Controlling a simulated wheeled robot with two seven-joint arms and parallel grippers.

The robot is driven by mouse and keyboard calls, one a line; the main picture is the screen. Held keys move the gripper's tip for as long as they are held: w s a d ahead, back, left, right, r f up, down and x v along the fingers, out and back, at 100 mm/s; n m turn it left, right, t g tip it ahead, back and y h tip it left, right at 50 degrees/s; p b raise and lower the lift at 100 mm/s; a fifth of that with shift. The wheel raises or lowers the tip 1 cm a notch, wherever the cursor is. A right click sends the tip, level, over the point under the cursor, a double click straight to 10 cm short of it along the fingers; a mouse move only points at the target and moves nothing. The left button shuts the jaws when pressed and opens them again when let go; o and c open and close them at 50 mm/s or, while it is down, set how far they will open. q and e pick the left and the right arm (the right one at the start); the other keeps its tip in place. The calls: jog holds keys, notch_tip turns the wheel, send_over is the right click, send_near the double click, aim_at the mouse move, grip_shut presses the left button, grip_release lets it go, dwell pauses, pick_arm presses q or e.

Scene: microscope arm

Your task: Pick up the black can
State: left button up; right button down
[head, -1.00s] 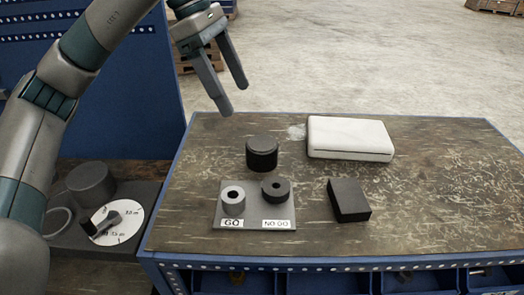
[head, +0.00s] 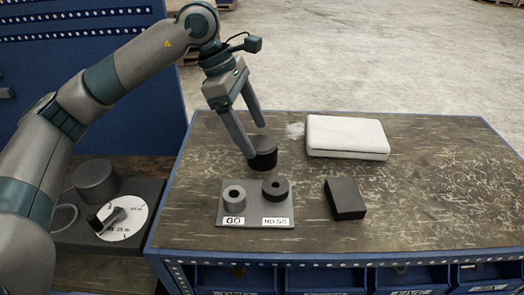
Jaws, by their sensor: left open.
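The black can (head: 264,155) is a short dark cylinder standing upright on the worn wooden bench top, just behind the grey gauge plate. My left gripper (head: 256,142) is open and points down at the can. One finger is at the can's left side and overlaps it in the picture; the other ends above and behind its top. I cannot tell whether either finger touches it. The can's left edge is partly hidden by the near finger. My right gripper is not in view.
The plate (head: 255,211) holds a grey GO ring (head: 234,199) and a dark NO GO ring (head: 275,189). A dark block (head: 345,199) and a white case (head: 346,137) lie to the right. The bench's right side is clear.

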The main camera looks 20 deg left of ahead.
aim_at(260, 143)
pick_arm(q)
jog(key=shift+d+f+p, duration=0.25)
jog(key=shift+f+p, duration=0.2)
jog(key=shift+p, duration=0.2)
jog(key=p+x, duration=0.1)
jog(key=x, duration=0.2)
jog(key=shift+w+p, duration=0.15)
jog(key=shift+p, duration=0.15)
jog(key=shift+d+f, duration=0.25)
jog(key=shift+f, duration=0.25)
jog(key=c, duration=1.3)
